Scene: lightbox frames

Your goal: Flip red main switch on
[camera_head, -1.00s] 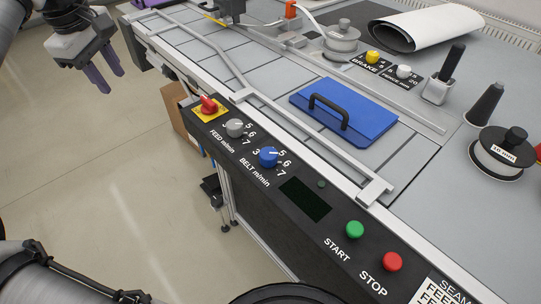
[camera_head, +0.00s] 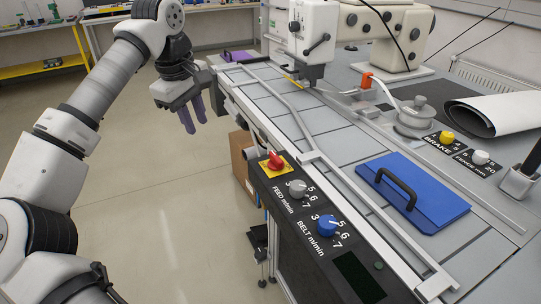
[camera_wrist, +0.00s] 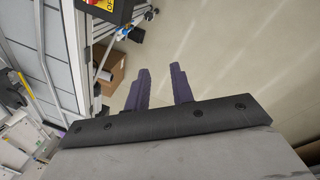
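The red main switch (camera_head: 275,160) is a red rotary knob on a yellow plate (camera_head: 272,170), at the left end of the machine's black control panel. My gripper (camera_head: 193,122) has purple fingers and hangs over the floor, left of the machine and apart from the switch. In the wrist view its two fingers (camera_wrist: 160,88) are a little apart, with only floor between them. The yellow plate shows partly at the top left of the wrist view (camera_wrist: 112,4); the red knob is cut off there.
Beside the switch sit a grey feed knob (camera_head: 297,188) and a blue belt knob (camera_head: 326,224). A blue plate with a black handle (camera_head: 425,196) lies on the machine bed. A cardboard box (camera_head: 241,160) stands on the floor beside the machine. The floor at left is free.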

